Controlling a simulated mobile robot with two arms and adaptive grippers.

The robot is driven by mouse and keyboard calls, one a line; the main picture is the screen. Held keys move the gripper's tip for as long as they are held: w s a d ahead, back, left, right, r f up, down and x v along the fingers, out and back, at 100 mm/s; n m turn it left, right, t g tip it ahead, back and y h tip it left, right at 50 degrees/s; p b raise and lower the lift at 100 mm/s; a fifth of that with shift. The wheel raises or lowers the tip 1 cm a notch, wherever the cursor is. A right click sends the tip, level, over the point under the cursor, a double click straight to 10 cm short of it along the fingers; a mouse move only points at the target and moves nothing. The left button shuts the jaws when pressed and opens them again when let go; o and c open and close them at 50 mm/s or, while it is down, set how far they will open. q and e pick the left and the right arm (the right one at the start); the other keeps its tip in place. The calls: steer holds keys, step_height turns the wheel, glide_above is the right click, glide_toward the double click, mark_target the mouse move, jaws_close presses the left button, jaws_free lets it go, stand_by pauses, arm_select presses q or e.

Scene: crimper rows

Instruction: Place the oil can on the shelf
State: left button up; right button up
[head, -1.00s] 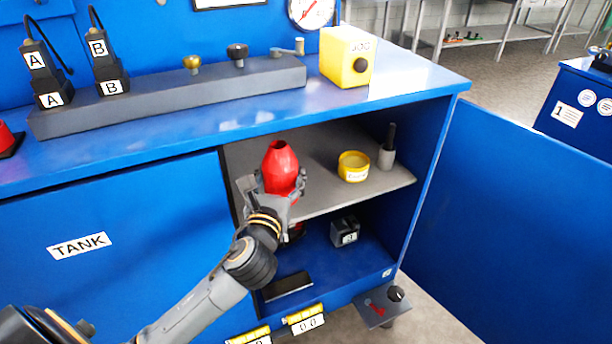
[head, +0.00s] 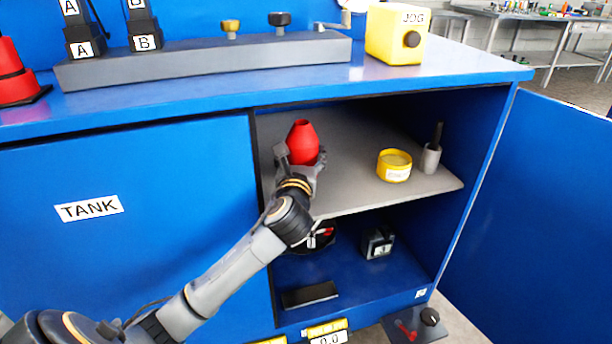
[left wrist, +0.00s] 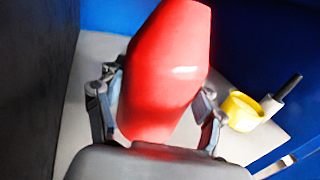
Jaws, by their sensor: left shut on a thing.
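The red oil can (head: 303,143) is upright at the left part of the grey shelf (head: 350,195) inside the blue cabinet. My left gripper (head: 308,165) is shut around the can's lower body. In the left wrist view the can (left wrist: 168,70) fills the middle, with a finger of my left gripper (left wrist: 155,112) on each side. The can's base is hidden by the gripper, so I cannot tell whether it touches the shelf (left wrist: 95,60). My right gripper does not show.
A yellow tin (head: 394,166) and a grey cup with a dark handle (head: 431,157) stand to the right on the shelf. A dark block (head: 378,243) sits on the cabinet floor below. The open blue door (head: 545,220) is at the right. Shelf between can and tin is clear.

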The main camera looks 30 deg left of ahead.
arm_select(q)
steer(key=shift+f+b, duration=0.35)
steer(key=shift+f, duration=0.6)
steer(key=shift+f+b, duration=0.65)
steer(key=shift+f, duration=1)
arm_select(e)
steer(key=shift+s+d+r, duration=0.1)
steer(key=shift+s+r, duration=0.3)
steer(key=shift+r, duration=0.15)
arm_select(q)
steer(key=o, duration=1.1)
steer(key=shift+f, duration=0.1)
steer(key=shift+s+d, duration=0.1)
steer(key=shift+s, duration=0.1)
steer(key=p+v, duration=0.1)
steer(key=v, duration=0.6)
steer(key=shift+s, duration=0.1)
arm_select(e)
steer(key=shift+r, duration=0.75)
